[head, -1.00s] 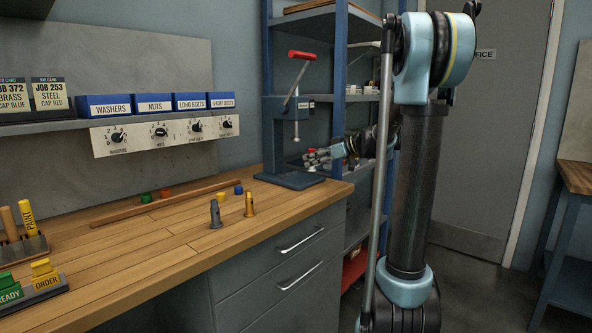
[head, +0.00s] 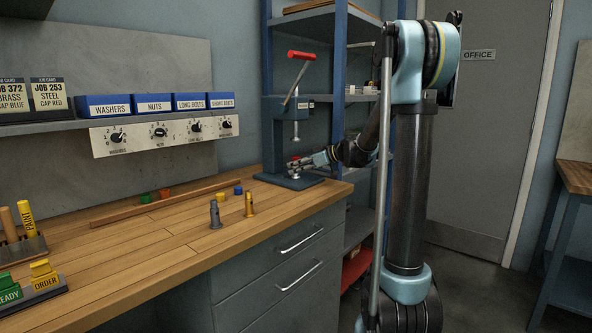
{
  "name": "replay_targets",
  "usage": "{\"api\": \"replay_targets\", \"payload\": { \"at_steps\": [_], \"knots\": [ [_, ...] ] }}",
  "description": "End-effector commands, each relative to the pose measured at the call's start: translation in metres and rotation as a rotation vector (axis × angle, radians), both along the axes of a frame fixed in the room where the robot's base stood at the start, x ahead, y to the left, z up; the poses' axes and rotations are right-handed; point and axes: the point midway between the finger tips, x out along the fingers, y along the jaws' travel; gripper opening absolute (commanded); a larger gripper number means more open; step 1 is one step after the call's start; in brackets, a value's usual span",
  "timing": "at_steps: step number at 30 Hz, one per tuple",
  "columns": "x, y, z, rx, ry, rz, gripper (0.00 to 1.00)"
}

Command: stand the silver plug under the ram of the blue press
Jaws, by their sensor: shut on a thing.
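The blue press (head: 279,135) stands at the bench's far right corner, with its red-tipped lever raised. Its ram (head: 295,137) points down over the flat base (head: 283,181). My gripper (head: 301,165) reaches in from the right, below the ram. It is shut on the silver plug (head: 295,175), which looks upright, with a small red part (head: 295,158) at its top. A gap shows between the red part and the ram. The fingers partly hide the plug. I cannot tell whether its foot touches the base.
A grey plug (head: 215,214) and a brass plug (head: 250,204) stand on the bench. Several coloured caps lie near a wooden strip (head: 165,203). The blue shelf upright (head: 337,105) stands close right of the press.

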Motion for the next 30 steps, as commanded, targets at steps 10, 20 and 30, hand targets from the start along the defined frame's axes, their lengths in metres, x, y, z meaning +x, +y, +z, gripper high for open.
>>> {"api": "replay_targets", "payload": {
  "at_steps": [10, 20, 30],
  "knots": [
    [0.0, 0.0, -0.001, 0.0, 0.0, 0.0, 0.39],
    [0.0, 0.0, -0.001, 0.0, 0.0, 0.0, 0.41],
    [-0.01, -0.03, 0.013, -0.001, 0.001, -0.004, 0.41]
  ]
}}
